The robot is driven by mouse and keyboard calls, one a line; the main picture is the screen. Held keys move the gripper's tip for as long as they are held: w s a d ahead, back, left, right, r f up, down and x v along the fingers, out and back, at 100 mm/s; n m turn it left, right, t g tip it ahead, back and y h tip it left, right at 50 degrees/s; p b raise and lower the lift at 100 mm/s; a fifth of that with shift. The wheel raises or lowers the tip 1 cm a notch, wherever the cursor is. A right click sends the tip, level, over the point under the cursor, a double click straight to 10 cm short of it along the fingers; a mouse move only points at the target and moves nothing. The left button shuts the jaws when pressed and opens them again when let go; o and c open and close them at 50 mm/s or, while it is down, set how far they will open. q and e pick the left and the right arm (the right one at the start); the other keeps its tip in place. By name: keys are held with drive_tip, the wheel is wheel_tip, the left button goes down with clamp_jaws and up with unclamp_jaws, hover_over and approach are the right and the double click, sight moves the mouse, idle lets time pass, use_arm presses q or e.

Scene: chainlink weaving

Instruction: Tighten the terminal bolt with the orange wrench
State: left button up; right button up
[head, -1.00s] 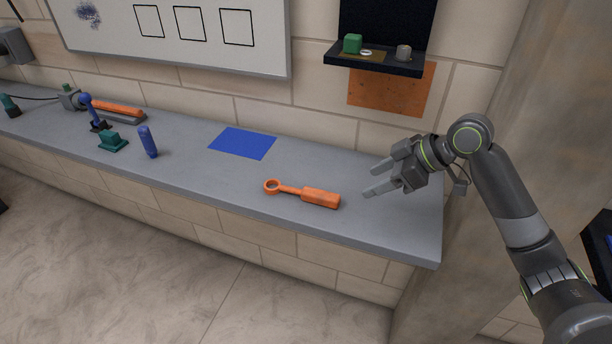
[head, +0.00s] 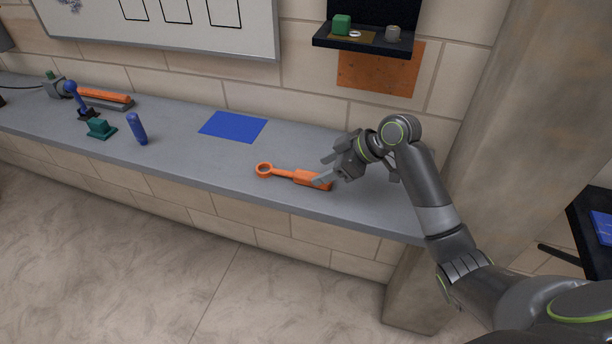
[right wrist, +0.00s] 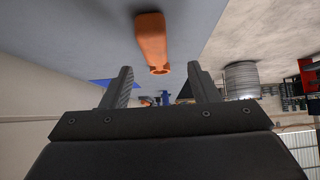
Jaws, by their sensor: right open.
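The orange wrench (head: 286,175) lies flat on the grey counter, its ring end to the left and its thick handle to the right. My right gripper (head: 323,172) is open at the handle's right end, with one fingertip overlapping the handle in the head view. In the right wrist view the wrench (right wrist: 152,42) shows ahead of the two spread fingers (right wrist: 160,70), not clamped. Whether a finger touches it I cannot tell. I cannot pick out the terminal bolt for certain. My left gripper is not in view.
On the counter (head: 185,165) are a blue mat (head: 233,126), a blue cylinder (head: 137,129), a teal block (head: 101,128), a blue-knobbed lever (head: 76,98) and an orange bar (head: 105,95). A black shelf (head: 365,44) hangs above. Counter around the wrench is clear.

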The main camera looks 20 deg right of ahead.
sight(309, 174)
drive_tip(key=shift+w+a+f, duration=0.3)
drive_tip(key=p+x, duration=0.1)
drive_tip(key=x, duration=0.3)
drive_tip(key=shift+w, duration=0.2)
drive_tip(key=shift+w+a+f, duration=0.1)
drive_tip(key=shift+w+f, duration=0.05)
drive_tip(key=shift+f, duration=0.15)
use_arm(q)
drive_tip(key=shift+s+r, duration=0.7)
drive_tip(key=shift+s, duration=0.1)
use_arm(e)
drive_tip(key=shift+c, duration=0.3)
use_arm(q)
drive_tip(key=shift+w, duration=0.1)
use_arm(e)
drive_tip(key=c, duration=1.1)
